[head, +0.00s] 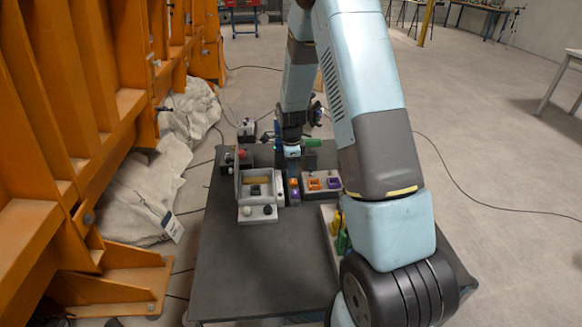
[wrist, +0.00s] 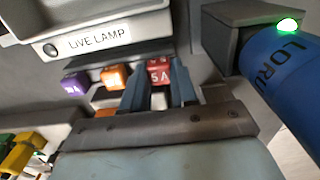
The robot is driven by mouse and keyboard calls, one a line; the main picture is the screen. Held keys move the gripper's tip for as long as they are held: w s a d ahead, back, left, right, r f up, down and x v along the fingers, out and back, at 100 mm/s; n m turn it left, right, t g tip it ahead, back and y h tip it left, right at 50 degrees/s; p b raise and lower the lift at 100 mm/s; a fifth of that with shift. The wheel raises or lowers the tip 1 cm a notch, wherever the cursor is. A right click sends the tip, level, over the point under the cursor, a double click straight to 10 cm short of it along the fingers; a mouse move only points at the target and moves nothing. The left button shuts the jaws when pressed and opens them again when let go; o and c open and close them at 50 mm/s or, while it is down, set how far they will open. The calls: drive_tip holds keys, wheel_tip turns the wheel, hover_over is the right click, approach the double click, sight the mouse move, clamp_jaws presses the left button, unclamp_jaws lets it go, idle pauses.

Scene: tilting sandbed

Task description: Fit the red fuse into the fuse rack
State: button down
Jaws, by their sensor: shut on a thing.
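The red fuse (wrist: 159,72), marked 5A, is between the two fingers of my gripper (wrist: 158,88) in the wrist view, and the fingers are shut on it. It is in line with a purple fuse (wrist: 75,85) and an orange fuse (wrist: 113,77) at the row under the "LIVE LAMP" label, which looks like the fuse rack. The fingers hide its lower part, so I cannot tell how deep it sits. In the head view my gripper (head: 292,168) points down behind the orange (head: 293,183) and purple fuses; the red fuse is hidden there.
A grey block with orange and purple pieces (head: 323,184) stands right of the row. A pale box (head: 262,195) with a lamp panel stands left. A blue cylinder (wrist: 290,85) is close right of my gripper in the wrist view. The table's front (head: 265,275) is clear.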

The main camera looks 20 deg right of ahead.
drive_tip(key=shift+f, duration=0.2)
drive_tip(key=shift+c, duration=1.6)
unclamp_jaws()
drive_tip(key=shift+r, duration=4)
